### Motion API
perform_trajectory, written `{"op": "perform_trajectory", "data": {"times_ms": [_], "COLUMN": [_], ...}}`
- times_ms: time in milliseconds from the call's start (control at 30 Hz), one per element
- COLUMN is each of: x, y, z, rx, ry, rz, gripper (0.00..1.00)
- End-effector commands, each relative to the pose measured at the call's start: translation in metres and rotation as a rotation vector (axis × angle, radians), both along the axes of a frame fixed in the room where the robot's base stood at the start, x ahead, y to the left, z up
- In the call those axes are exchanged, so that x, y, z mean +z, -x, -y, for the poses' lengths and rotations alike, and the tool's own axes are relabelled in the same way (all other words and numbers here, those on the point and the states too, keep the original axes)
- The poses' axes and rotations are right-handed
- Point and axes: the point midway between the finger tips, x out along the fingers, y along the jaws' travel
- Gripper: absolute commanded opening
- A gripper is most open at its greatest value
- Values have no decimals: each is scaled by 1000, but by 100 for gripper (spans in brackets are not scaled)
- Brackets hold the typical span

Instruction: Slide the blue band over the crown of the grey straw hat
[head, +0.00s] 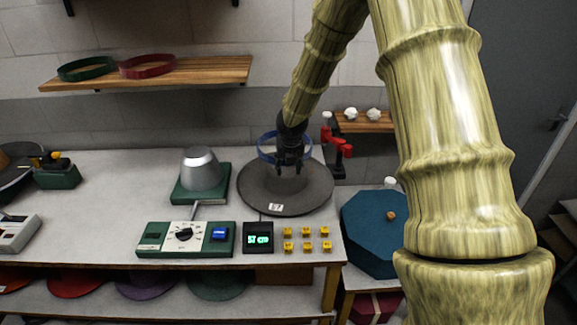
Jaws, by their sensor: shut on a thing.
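The grey straw hat (262,200) lies brim-down on the right part of the workbench, with a small label "57" on its front brim. Its crown (286,183) rises in the middle and is partly hidden behind my gripper. My gripper (290,164) points down over the hat and is shut on the blue band (262,153). The band is a thin ring, roughly level, and appears at or just above the top of the crown. Whether it touches the crown I cannot tell from this view.
A metal hat block (202,170) on a green base stands left of the hat. A control box (185,240), a display (258,238) and several yellow blocks (305,238) lie in front. Green (86,68) and red (147,66) bands sit on a shelf.

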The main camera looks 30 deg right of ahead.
Motion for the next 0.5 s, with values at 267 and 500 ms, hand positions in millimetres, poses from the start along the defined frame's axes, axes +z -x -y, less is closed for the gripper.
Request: {"op": "perform_trajectory", "data": {"times_ms": [267, 500], "x": [-17, -29], "y": [0, 0], "z": [0, 0], "rx": [-1, -1], "ry": [0, -1], "rz": [0, -1], "gripper": [29, 29]}}
